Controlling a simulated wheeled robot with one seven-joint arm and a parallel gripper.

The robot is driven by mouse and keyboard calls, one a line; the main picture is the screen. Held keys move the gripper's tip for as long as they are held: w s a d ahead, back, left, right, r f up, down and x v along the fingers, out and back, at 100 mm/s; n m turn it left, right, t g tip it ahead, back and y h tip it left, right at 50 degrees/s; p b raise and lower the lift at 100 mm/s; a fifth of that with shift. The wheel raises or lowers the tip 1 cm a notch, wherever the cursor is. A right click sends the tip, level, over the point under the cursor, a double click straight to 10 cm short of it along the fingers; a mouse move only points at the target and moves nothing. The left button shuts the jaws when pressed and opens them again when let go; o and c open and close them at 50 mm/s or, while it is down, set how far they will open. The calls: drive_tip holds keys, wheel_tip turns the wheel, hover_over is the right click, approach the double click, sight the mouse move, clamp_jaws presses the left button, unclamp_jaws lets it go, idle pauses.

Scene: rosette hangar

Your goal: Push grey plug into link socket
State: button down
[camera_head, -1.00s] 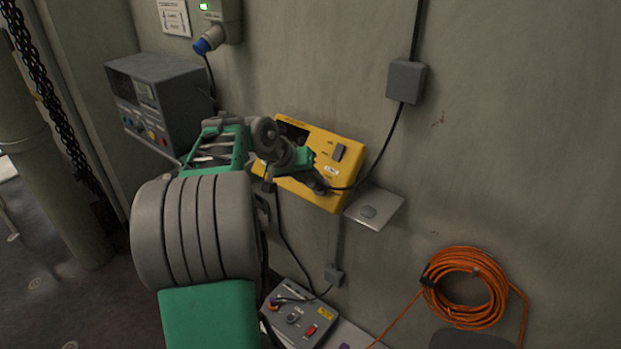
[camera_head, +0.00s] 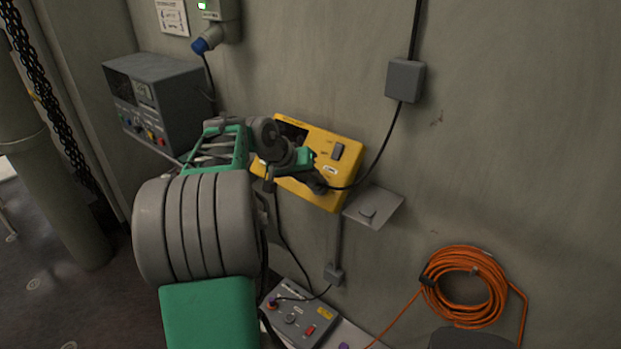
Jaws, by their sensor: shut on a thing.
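My gripper (camera_head: 316,181) is at the front of the yellow box (camera_head: 343,176) on the wall. It is seen small and partly from behind, with its jaws shut. A black cable (camera_head: 384,150) runs from a grey wall box down to the jaws. The grey plug at its end is mostly hidden by the gripper, so its outline is unclear. The link socket is not clearly visible. My gripper and arm cover the lower left part of the yellow box's face. I cannot tell whether the plug touches a socket.
A small wall shelf (camera_head: 385,207) is right of the yellow box. A grey control box (camera_head: 302,318) with buttons sits below. A grey instrument case (camera_head: 165,100) is at left. A coiled orange cable (camera_head: 443,268) hangs at lower right.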

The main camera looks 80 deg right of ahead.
drive_tip(key=c, duration=1.1)
unclamp_jaws()
drive_tip(key=v, duration=0.7)
drive_tip(key=shift+a+r+b, duration=0.25)
drive_tip(key=shift+a+b, duration=0.05)
drive_tip(key=shift+b, duration=0.05)
drive_tip(key=shift+w, duration=0.15)
